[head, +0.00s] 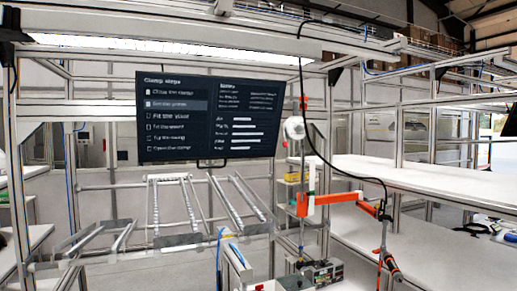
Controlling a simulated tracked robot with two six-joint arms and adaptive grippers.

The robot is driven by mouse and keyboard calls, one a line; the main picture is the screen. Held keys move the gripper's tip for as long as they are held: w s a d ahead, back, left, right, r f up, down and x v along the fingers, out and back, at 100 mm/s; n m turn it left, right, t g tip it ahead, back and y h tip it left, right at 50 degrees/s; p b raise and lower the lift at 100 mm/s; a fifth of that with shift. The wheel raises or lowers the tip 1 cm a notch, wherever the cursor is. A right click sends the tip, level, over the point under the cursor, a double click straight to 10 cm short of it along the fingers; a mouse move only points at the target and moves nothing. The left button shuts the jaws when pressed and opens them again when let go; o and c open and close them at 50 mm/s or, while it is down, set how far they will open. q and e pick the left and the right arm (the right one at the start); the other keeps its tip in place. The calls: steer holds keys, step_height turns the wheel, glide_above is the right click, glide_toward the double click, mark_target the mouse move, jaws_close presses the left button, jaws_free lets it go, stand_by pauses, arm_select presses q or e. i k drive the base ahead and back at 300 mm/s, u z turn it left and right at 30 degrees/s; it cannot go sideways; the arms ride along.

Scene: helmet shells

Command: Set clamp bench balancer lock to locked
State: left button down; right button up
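A white rounded unit (293,128), which looks like the balancer, hangs on an upright just right of the screen. An orange jointed arm (335,198) is below it, and a dark tool with an orange part (390,264) hangs at its right end. I cannot make out a balancer lock or its setting at this size. Small grey and dark equipment (318,272), possibly part of the clamp bench, stands at the bottom centre, partly cut by the frame edge. Neither of my grippers is in view.
A dark screen (208,118) headed with clamp steps hangs at centre left, its second line highlighted. Sloped roller rails (155,208) stand below it. A long white bench (440,190) runs along the right. Aluminium frame posts and a black hanging cable (322,150) cross the space.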

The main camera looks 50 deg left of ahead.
mark_target(285, 143)
steer(key=u, duration=0.05)
steer(key=k, duration=0.7)
steer(key=u, duration=0.7)
steer(key=i, duration=1)
steer(key=z, duration=0.05)
